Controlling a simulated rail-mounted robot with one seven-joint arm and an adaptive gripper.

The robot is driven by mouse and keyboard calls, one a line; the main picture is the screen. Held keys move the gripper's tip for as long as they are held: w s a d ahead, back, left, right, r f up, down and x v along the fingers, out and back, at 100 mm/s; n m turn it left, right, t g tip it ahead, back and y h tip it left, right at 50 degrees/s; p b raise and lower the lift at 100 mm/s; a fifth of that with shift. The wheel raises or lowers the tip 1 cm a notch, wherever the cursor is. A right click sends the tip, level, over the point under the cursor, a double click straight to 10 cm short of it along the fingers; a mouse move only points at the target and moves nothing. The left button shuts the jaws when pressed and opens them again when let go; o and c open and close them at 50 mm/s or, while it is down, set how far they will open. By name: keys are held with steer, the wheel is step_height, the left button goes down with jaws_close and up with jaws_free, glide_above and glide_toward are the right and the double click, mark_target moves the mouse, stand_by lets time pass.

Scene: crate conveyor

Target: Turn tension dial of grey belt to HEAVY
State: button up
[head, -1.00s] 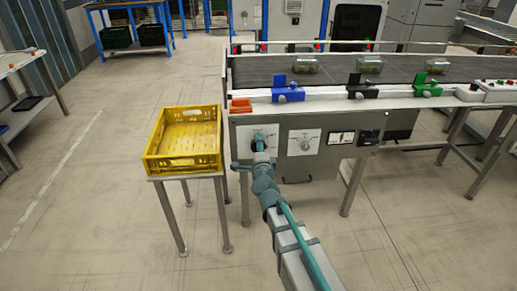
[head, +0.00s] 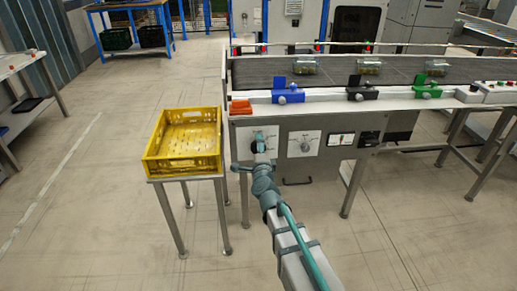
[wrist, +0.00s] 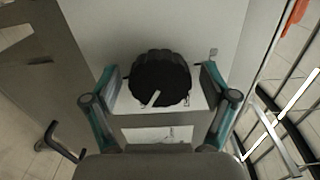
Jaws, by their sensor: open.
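A round black dial (wrist: 160,78) with a ribbed edge and a white pointer mark fills the middle of the wrist view. Its pointer points to the lower left of that view. It sits on a white plate (wrist: 155,131) whose lettering I cannot read. My gripper (wrist: 158,86) is open, with one teal finger on each side of the dial; I cannot tell whether either finger touches it. In the head view my gripper (head: 260,143) is at the left plate on the conveyor's front panel and hides most of that dial. The dark grey belt (head: 262,72) runs above.
A second dial plate (head: 304,144) is just right of my gripper. Blue (head: 288,96), black and green fixtures line the belt's front edge. An orange block (head: 240,106) is at its left end. A yellow crate (head: 182,166) stands on a stand at left.

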steer(key=s+d, duration=0.1)
steer(key=s, duration=0.6)
steer(key=shift+s+d, duration=0.15)
steer(key=shift+s, duration=0.05)
